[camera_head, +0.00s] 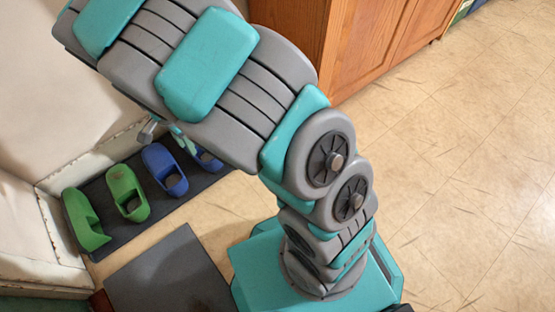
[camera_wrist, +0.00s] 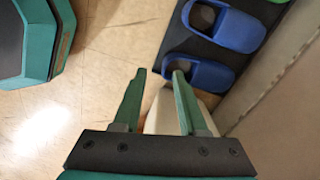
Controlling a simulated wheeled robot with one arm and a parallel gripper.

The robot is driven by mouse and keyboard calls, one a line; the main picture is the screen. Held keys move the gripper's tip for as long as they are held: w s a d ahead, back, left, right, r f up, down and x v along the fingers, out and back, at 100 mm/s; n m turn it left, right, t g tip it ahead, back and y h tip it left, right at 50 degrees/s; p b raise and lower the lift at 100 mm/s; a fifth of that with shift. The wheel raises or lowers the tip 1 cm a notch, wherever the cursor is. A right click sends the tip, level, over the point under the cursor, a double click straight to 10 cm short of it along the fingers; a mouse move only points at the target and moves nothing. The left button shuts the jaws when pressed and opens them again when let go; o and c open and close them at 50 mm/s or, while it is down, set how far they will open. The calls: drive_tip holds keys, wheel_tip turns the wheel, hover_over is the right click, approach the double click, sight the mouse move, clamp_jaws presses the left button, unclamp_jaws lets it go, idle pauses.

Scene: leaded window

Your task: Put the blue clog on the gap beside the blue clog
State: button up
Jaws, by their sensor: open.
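A blue clog (camera_head: 164,169) stands on the dark mat (camera_head: 115,237), beside a green clog (camera_head: 127,193). A second blue clog (camera_head: 207,160) is to its right, partly hidden by my arm. In the wrist view one blue clog (camera_wrist: 228,25) is at the top right and the other blue clog (camera_wrist: 211,75) is just below it, near the mat's end. My gripper (camera_wrist: 159,75) is open with nothing between its fingertips. The right fingertip appears close to the lower blue clog in the picture; whether it touches cannot be told. In the head view my arm mostly hides the gripper.
Another green clog (camera_head: 84,222) is at the mat's left end. A pale wall (camera_head: 65,80) runs behind the mat. A dark grey flat-topped block (camera_head: 168,275) is in front of it. A wooden cabinet (camera_head: 365,40) stands at the top. The tiled floor (camera_head: 470,150) at right is clear.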

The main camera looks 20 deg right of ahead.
drive_tip(key=s+d+r+n, duration=0.6)
drive_tip(key=s+d+r, duration=0.55)
drive_tip(key=r, duration=0.25)
drive_tip(key=s+d+r+n, duration=0.2)
drive_tip(key=s+d+n, duration=0.1)
drive_tip(key=s, duration=0.4)
drive_tip(key=s+d+r+n+g, duration=0.1)
drive_tip(key=s+d+r+n, duration=0.2)
drive_tip(key=s, duration=0.5)
drive_tip(key=shift+s+d+r, duration=0.15)
drive_tip(key=shift+d, duration=0.55)
